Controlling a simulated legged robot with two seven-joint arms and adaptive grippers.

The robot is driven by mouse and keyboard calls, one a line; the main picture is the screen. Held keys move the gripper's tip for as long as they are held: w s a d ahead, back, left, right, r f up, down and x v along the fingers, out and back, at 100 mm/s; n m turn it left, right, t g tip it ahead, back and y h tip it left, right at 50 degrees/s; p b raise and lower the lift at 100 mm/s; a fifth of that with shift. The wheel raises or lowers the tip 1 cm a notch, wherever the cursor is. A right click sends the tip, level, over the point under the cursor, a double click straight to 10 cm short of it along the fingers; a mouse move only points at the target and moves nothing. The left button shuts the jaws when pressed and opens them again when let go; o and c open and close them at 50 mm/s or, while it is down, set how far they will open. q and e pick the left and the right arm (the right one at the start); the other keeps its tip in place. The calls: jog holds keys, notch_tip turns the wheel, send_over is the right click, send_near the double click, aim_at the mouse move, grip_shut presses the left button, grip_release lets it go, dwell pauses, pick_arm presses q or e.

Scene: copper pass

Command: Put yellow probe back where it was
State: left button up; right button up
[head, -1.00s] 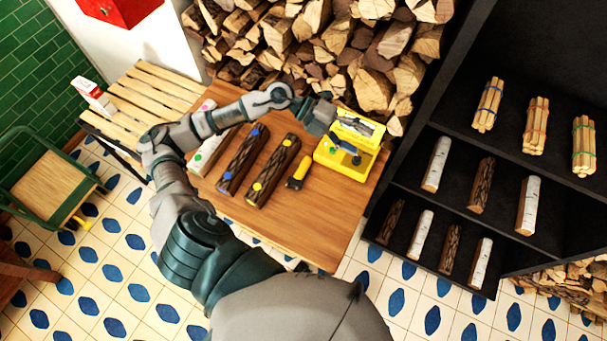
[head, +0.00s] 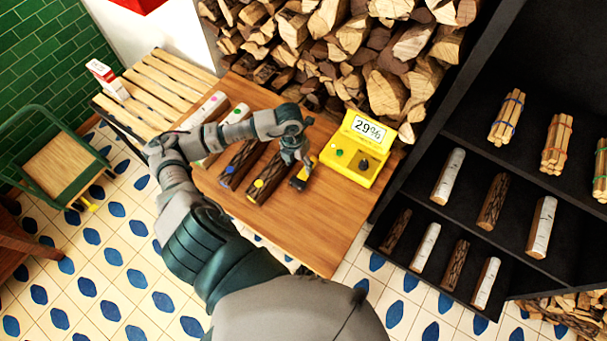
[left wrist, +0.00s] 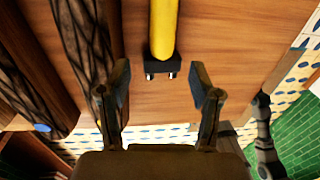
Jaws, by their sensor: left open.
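The yellow probe (head: 299,182), yellow with a black end, lies on the wooden table next to a dark log and is partly hidden by my left gripper in the head view. In the left wrist view the probe (left wrist: 163,28) is a yellow handle with a black head and two short metal pins. My left gripper (head: 299,161) is open just above the probe. In the left wrist view its two fingers (left wrist: 159,82) stand apart, with the pinned head beyond them and between their lines. My right gripper is not in view.
A yellow meter (head: 349,169) reading 29% stands right of the probe. Several logs with coloured dots, including a dark one (head: 271,170), lie to its left. The table front (head: 300,232) is clear. A black shelf (head: 400,188) stands at the right.

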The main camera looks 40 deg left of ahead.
aim_at(302, 174)
pick_arm(q)
jog(key=shift+d+f, duration=0.15)
jog(key=shift+f, duration=0.45)
jog(key=shift+d+f, duration=0.15)
jog(key=shift+f, duration=0.4)
jog(key=f, duration=0.4)
jog(key=shift+w+f, duration=0.35)
jog(key=shift+d, duration=0.1)
jog(key=shift+d, duration=0.1)
grip_shut()
